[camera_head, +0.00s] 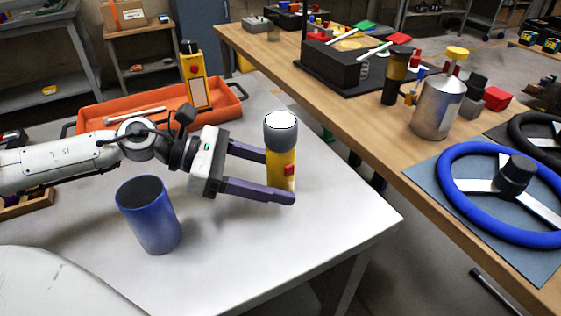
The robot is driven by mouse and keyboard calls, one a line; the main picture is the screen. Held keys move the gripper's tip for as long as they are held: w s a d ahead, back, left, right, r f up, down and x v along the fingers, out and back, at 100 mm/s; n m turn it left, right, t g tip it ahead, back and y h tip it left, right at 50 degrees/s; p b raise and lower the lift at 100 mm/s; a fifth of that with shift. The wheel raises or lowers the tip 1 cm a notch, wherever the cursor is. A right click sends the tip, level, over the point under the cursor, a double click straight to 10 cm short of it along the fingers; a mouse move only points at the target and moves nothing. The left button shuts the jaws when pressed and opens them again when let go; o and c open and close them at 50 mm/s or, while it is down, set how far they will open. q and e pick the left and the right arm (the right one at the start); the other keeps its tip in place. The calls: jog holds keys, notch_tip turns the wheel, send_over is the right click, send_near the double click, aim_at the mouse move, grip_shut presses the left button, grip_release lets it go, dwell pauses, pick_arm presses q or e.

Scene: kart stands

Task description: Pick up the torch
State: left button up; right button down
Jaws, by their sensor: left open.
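The torch (279,170) stands upright near the right edge of the white table. My left gripper (278,174) reaches in from the left and is open. Its two purple fingers lie on either side of the torch, one behind it and one in front. The front finger covers the torch's lower end. I cannot tell whether either finger touches it. My right gripper is not in the picture.
A blue cup (149,216) stands on the white table (235,250) below my left arm. An orange tray (228,107) with a yellow device (194,76) is behind the arm. A wooden bench (390,128) at right holds a metal canister (438,106) and a blue steering wheel (452,205).

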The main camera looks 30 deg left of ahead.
aim_at(299, 193)
pick_arm(q)
jog(key=shift+b+x, duration=0.3)
jog(key=shift+x, duration=2.15)
jog(key=shift+r, duration=0.1)
jog(key=c, duration=1.3)
